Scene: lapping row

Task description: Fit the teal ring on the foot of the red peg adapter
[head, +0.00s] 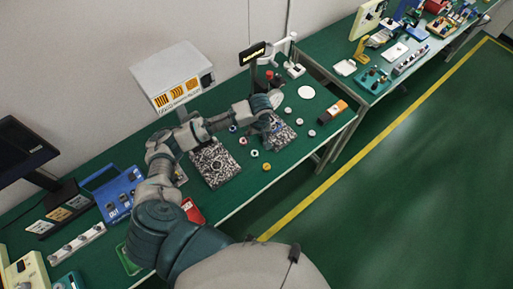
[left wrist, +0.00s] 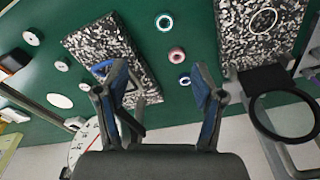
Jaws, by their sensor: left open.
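A teal ring with a white centre (left wrist: 164,22) lies flat on the green bench in the left wrist view; it is small in the head view (head: 254,153). A pinkish-red round piece (left wrist: 177,55) lies between it and a blue ring (left wrist: 184,79). I cannot tell if that piece is the red peg adapter; no foot shows. My left gripper (left wrist: 160,74) is open and empty, its blue-padded fingers wide apart. In the head view it (head: 274,122) is over the farther speckled plate (head: 284,137). The right gripper is not in view.
A yellow piece (head: 267,166) lies near the bench's front edge. Several pale discs stand right of my gripper. A white box machine (head: 165,72) and a black sign (head: 252,54) stand behind.

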